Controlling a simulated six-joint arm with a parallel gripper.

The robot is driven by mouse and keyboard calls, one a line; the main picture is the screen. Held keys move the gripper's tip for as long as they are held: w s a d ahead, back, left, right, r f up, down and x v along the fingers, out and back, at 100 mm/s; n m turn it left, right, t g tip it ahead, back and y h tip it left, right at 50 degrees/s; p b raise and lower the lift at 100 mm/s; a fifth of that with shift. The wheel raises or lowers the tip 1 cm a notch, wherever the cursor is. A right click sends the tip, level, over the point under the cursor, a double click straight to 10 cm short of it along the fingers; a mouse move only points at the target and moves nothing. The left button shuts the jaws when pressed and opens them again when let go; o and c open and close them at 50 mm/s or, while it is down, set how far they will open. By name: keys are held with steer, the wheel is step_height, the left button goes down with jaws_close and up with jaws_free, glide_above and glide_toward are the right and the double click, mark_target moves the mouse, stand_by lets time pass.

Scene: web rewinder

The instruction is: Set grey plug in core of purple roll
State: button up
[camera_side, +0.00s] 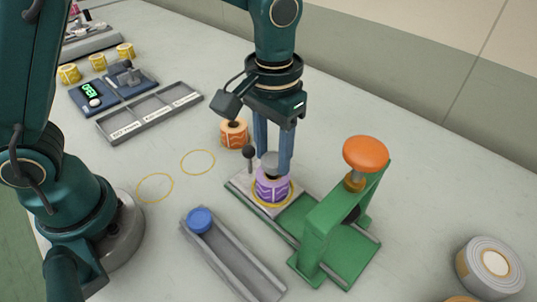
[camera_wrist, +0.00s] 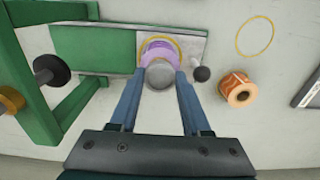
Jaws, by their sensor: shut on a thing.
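The purple roll (camera_side: 272,186) stands upright inside a yellow ring on the light plate of the green press; it also shows in the wrist view (camera_wrist: 158,49). The grey plug (camera_side: 270,160) is above the roll's top, between the blue fingers. My gripper (camera_side: 273,168) points down and is shut on the plug. In the wrist view the plug (camera_wrist: 160,74) lies between the fingertips (camera_wrist: 160,76) and covers much of the roll. I cannot tell whether the plug touches the core.
The green press (camera_side: 318,235) with an orange knob (camera_side: 366,153) stands right of the roll. A black-knobbed lever (camera_side: 249,153) is close on the left, with an orange roll (camera_side: 234,134) behind.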

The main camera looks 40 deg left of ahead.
steer(key=shift+f, duration=0.55)
stand_by(0.5)
steer(key=o, duration=1.5)
steer(key=shift+r, duration=0.1)
steer(key=shift+r, duration=3.65)
